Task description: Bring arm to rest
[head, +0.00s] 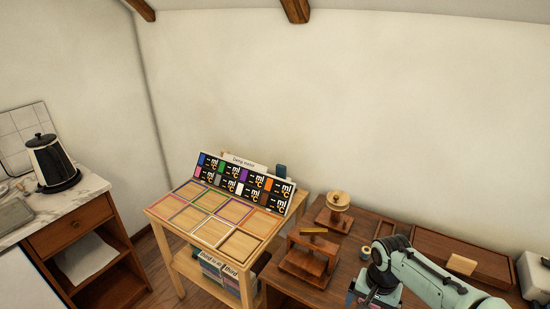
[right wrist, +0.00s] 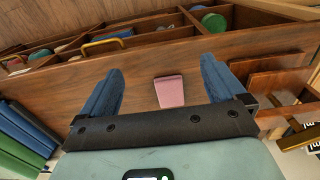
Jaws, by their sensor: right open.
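My right arm (head: 430,277) reaches in from the lower right of the head view, over the dark wooden desk (head: 345,240). Its hand is at the bottom edge there, and the fingertips cannot be made out. In the right wrist view my right gripper (right wrist: 160,66) is open, with two blue fingers spread wide and nothing held. A small pink piece (right wrist: 170,91) lies on a brown wooden surface beyond the fingers, seen in the gap between them. My left gripper is not in view.
A light wooden table (head: 165,207) with coloured square frames and a card rack (head: 243,183) stands left of the desk. Wooden stands (head: 308,258) are close to my right arm. A kettle (head: 50,160) sits on the left counter. In the wrist view, an open compartment (right wrist: 150,32) holds several items.

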